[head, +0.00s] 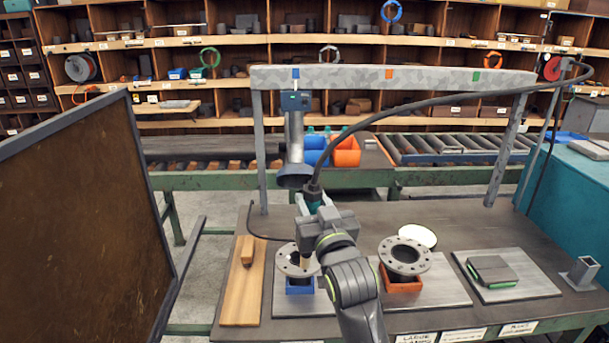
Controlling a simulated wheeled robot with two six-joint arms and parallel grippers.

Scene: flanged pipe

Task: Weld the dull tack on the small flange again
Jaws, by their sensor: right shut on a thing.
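My right gripper (316,212) is shut on a dark welding torch with teal parts (311,198), whose cable rises from it. The torch's brass-coloured tip is just over or at a grey flange (290,262) on a blue stand, apparently the small flange; I cannot tell if they touch. My arm and the torch cover part of this flange, and I cannot make out a dull tack. A wider grey flange (405,256) sits on an orange stand (402,284) to the right. My left gripper is not in view.
A plate stack (493,270) lies at right. A dark screen (85,215) stands left.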

